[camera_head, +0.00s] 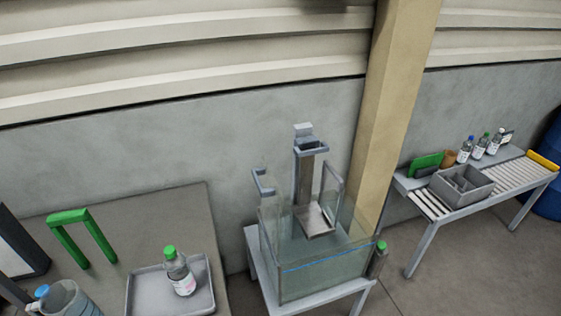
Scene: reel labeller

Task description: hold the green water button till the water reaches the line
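A clear glass tank (322,281) stands on a low grey stand in the middle of the view. A blue line (322,262) runs across its front wall. The lower part of the tank looks tinted greenish, but I cannot tell the water level against the line. A small green-topped grey piece (381,247) sits at the tank's right front corner; it may be the green water button, though it is too small to be sure. Nothing is touching it. Neither of my grippers shows in this view.
A grey table at left holds a tray (140,296) with a green-capped bottle (179,272), a green frame (68,217) and a blue-topped jug (66,300). A beige pillar (398,100) rises behind the tank. A roller table (488,184) with several bottles stands right.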

